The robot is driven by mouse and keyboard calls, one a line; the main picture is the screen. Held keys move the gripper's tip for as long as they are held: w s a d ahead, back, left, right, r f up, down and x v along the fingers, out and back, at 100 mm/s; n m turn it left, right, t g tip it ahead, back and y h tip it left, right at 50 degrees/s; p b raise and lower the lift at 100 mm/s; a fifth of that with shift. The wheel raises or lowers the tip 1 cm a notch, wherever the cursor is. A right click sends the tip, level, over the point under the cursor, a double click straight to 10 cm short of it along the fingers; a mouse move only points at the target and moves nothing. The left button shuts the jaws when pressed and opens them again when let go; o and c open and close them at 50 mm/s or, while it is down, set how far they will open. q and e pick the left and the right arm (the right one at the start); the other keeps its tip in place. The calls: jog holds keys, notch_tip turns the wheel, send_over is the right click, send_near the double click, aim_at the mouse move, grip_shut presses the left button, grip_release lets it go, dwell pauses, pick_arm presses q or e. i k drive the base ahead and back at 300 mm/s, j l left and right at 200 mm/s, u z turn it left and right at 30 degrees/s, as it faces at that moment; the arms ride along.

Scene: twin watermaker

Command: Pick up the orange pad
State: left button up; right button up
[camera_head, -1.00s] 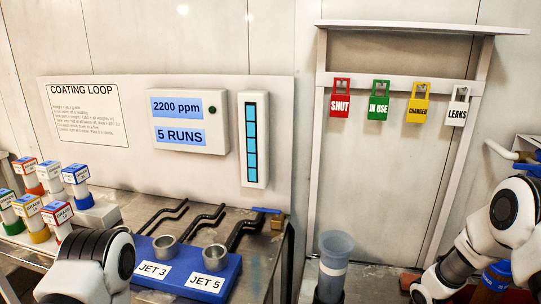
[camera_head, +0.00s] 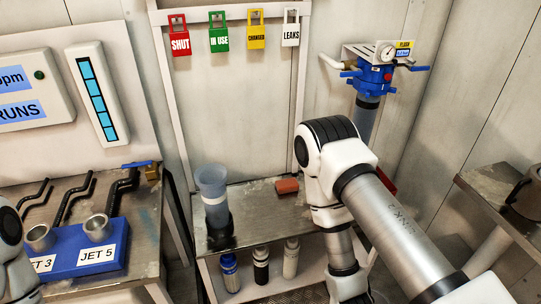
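The orange pad (camera_head: 287,186) is a small block lying flat on the metal bench (camera_head: 258,208) in the middle of the view. It sits just left of my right arm's white joint, with a visible gap between them. My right arm reaches in from the lower right, and its lower links run down in front of the bench. Its gripper is out of the frame. Only a white and dark joint of my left arm shows at the lower left edge; its gripper is also out of view.
A translucent blue cup (camera_head: 211,184) stands on a dark base left of the pad. Several bottles (camera_head: 261,265) stand on the shelf below. A blue block with jets (camera_head: 80,255) is at left. A blue valve with gauge (camera_head: 376,77) is behind my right arm.

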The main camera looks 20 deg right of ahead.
aim_at(289, 185)
jog(key=z, duration=0.85)
jog(key=i+l+z, duration=0.2)
jog(key=i+z, duration=0.25)
